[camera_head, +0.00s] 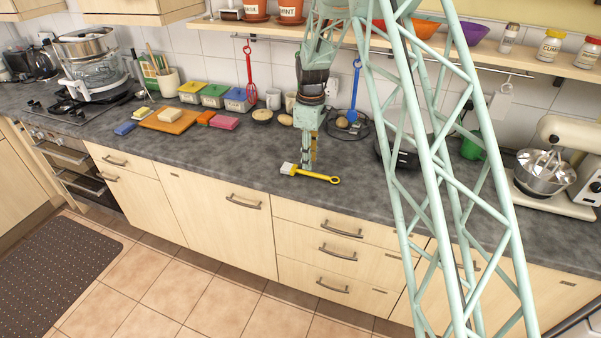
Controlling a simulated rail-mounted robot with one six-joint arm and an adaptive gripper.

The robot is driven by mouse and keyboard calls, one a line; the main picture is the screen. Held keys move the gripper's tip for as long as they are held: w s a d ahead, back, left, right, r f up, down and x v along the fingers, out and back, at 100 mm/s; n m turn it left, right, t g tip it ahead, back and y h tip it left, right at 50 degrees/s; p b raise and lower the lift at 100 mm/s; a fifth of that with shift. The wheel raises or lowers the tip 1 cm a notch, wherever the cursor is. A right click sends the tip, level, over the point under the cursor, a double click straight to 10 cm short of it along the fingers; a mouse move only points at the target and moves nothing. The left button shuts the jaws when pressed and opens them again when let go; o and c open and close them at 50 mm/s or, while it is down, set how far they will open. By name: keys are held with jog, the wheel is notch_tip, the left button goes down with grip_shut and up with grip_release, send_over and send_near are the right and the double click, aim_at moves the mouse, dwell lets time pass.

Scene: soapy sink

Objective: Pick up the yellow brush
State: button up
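The yellow brush (318,176) lies flat on the grey counter near its front edge. Its pale bristle end points left and its yellow handle points right. My gripper (308,165) points straight down over the brush, its tips at or just behind the handle near the bristle end. The fingers appear as one narrow shape from this side, so I cannot tell whether they are open or shut, or whether they touch the brush.
Sponges, a cutting board (169,120) and colored-lid boxes (213,95) stand to the left. Small bowls and a wire rack (352,127) lie behind my gripper. A stand mixer (560,160) stands at right. The counter (225,155) left of the brush is clear.

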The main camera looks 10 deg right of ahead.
aim_at(309, 172)
jog(key=shift+s+f, duration=0.15)
jog(key=shift+f, duration=2.25)
jog(key=shift+c, duration=0.6)
grip_shut()
